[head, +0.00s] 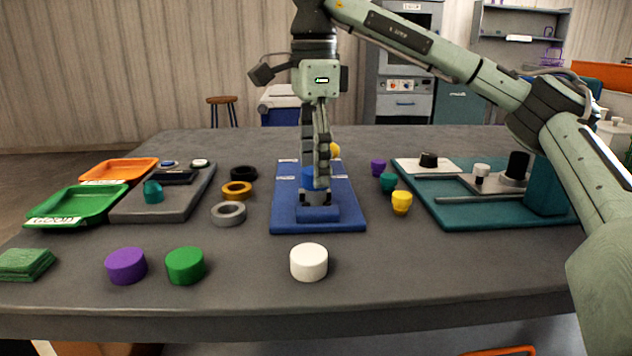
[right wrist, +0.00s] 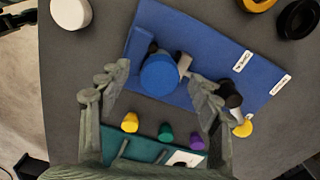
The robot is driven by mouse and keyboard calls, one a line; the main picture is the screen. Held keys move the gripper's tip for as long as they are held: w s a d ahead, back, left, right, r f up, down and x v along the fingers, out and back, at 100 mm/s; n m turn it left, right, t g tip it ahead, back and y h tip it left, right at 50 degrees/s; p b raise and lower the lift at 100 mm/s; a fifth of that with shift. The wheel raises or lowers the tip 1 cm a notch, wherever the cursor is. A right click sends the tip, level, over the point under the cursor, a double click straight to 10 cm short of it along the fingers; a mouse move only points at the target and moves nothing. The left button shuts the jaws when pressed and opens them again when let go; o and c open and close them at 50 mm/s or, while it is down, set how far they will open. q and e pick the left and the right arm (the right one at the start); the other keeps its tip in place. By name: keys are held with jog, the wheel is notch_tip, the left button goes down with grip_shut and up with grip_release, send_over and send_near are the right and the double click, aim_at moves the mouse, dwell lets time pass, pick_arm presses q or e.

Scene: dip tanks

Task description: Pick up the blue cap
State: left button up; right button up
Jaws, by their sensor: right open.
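The blue cap (right wrist: 160,76) is over the blue mat (right wrist: 212,38) in the right wrist view, between the two fingers of my right gripper (right wrist: 160,92). In the head view my right gripper (head: 316,190) points down over the blue mat (head: 346,214). Its fingers hide most of the blue cap (head: 307,179). The gripper is open, with a finger on each side of the cap. Whether a finger touches it I cannot tell. My left gripper is not in view.
White (head: 309,263), green (head: 185,266) and purple (head: 126,266) caps stand near the front edge. Rings (head: 229,213) lie left of the mat. Small yellow (head: 402,202), teal (head: 388,182) and purple (head: 378,167) pieces stand to its right, before a teal board (head: 450,213).

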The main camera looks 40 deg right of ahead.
jog(key=shift+f, duration=0.15)
jog(key=c, duration=1)
